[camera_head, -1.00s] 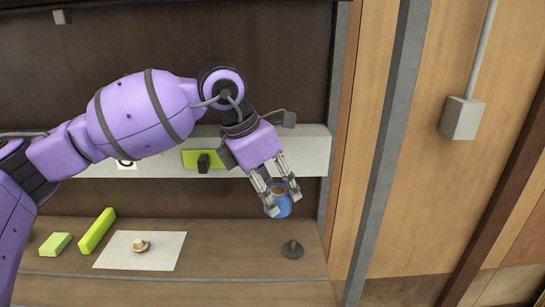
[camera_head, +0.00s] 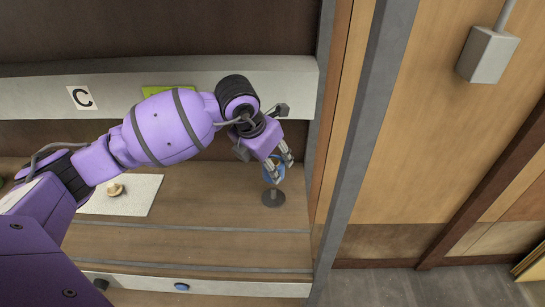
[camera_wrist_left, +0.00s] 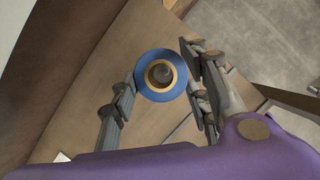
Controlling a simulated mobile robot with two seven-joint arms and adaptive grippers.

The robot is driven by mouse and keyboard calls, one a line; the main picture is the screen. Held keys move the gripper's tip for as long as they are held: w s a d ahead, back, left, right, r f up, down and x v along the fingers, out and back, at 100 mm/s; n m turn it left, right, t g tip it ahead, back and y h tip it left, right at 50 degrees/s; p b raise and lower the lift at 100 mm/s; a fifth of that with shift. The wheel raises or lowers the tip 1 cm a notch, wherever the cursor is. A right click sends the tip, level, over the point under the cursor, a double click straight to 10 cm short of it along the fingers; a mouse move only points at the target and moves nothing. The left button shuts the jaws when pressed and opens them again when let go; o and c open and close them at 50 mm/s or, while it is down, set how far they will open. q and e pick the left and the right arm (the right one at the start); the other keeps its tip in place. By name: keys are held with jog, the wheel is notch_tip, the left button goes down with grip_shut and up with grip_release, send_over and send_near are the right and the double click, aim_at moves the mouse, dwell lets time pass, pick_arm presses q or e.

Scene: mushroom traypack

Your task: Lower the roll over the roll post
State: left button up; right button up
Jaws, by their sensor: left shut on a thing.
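A blue roll (camera_head: 278,175) with a tan core is gripped between the fingers of my left gripper (camera_head: 281,167), directly above the dark round base of the roll post (camera_head: 272,198). In the left wrist view the roll (camera_wrist_left: 147,91) is seen end-on between the fingertips. The grey post top (camera_wrist_left: 162,74) shows inside its hole, roughly centred. The lower roll covers the post's upper part in the head view. I cannot tell whether the post tip has entered the hole. My right gripper is not in view.
A white mat (camera_head: 148,199) with a small tan mushroom (camera_head: 115,189) lies left on the wooden counter. A pale ledge (camera_head: 40,94) with a C label runs behind my arm. A grey upright (camera_head: 352,150) stands close right of the post. The counter between mat and post is clear.

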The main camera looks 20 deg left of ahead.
aim_at(273, 188)
pick_arm(q)
jog(key=shift+f+b, duration=0.3)
jog(key=shift+f, duration=0.6)
jog(key=shift+f+b, duration=0.45)
jog(key=shift+f, duration=0.55)
jog(key=shift+f+b, duration=0.6)
jog(key=shift+f, duration=0.65)
jog(key=shift+f+b, duration=0.4)
jog(key=shift+f, duration=0.85)
jog(key=o, duration=1.2)
jog(key=shift+o, duration=0.3)
